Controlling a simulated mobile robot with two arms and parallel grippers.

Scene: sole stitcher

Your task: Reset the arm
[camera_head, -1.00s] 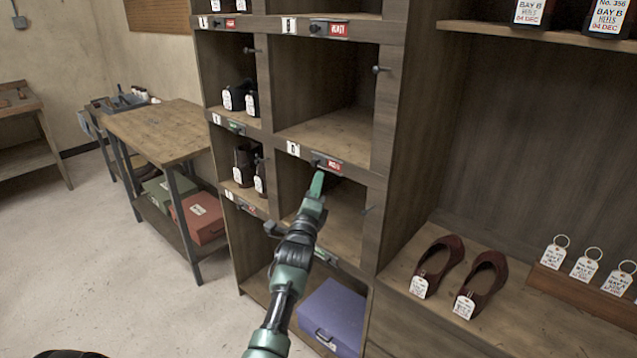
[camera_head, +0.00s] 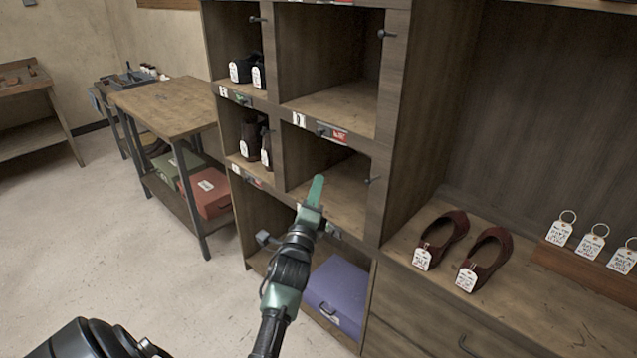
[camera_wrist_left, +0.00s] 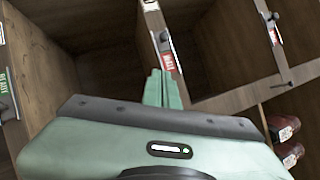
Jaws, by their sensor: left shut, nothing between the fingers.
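My left gripper (camera_head: 315,190) reaches up in front of the wooden cubby shelf (camera_head: 385,150). Its green fingers are shut with nothing between them. In the head view the fingertips overlap an empty cubby; I cannot tell how far apart they are. In the left wrist view the shut fingers (camera_wrist_left: 160,88) point toward a shelf edge with a red tag (camera_wrist_left: 168,62). A dark arm part of mine shows at the bottom left of the head view. My right gripper is not seen.
Dark red shoes (camera_head: 442,238) with tags stand on the right ledge beside several key tags (camera_head: 592,240). A purple box (camera_head: 338,290) sits in the bottom cubby. A wooden table (camera_head: 165,105) with green and red boxes (camera_head: 207,192) below stands left. The floor between is clear.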

